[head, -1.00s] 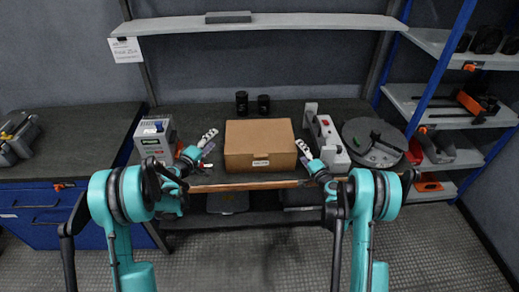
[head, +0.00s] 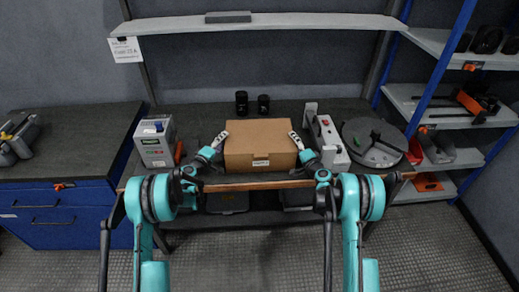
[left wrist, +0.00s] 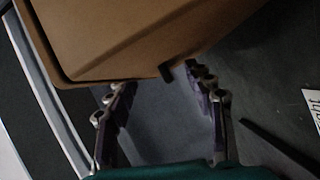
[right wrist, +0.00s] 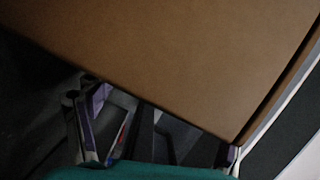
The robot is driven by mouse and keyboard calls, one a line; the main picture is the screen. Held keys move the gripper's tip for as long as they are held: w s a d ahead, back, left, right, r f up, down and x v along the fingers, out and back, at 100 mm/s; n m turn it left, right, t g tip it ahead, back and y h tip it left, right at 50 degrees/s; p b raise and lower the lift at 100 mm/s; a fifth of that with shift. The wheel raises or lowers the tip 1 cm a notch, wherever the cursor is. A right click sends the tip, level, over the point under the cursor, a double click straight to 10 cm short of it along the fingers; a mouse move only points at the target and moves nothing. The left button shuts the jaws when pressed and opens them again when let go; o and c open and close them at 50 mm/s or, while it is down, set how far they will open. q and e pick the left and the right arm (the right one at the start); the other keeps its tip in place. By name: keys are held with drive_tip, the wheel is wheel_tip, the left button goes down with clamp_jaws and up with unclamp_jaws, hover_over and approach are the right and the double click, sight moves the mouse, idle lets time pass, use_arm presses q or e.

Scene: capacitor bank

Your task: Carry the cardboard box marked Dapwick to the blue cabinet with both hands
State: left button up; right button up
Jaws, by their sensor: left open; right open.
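The cardboard box (head: 260,144) sits on the dark workbench, with a small white label on its front too small to read. My left gripper (head: 219,140) is open at the box's left side; in the left wrist view the box (left wrist: 130,35) lies just beyond its spread fingers (left wrist: 155,90). My right gripper (head: 297,142) is open at the box's right side; in the right wrist view the box (right wrist: 180,60) covers much of the picture and hides part of the fingers. I cannot tell whether either gripper touches the box. The blue cabinet (head: 85,230) stands at the left.
A grey device (head: 155,142) stands left of the box and a grey-red unit (head: 327,140) right of it. Two black cylinders (head: 242,103) stand behind. A round dark disc (head: 374,143) lies farther right. The cabinet top (head: 75,135) has free room beside a grey case.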

use_arm(q)
drive_tip(key=shift+c, duration=0.3)
use_arm(e)
drive_tip(key=shift+c, duration=0.2)
use_arm(q)
drive_tip(key=shift+s+r, duration=0.15)
clamp_jaws()
use_arm(e)
drive_tip(key=shift+s+r, duration=0.15)
drive_tip(key=c, duration=1.2)
use_arm(q)
drive_tip(key=shift+s, duration=0.1)
use_arm(e)
drive_tip(key=shift+s+a, duration=0.1)
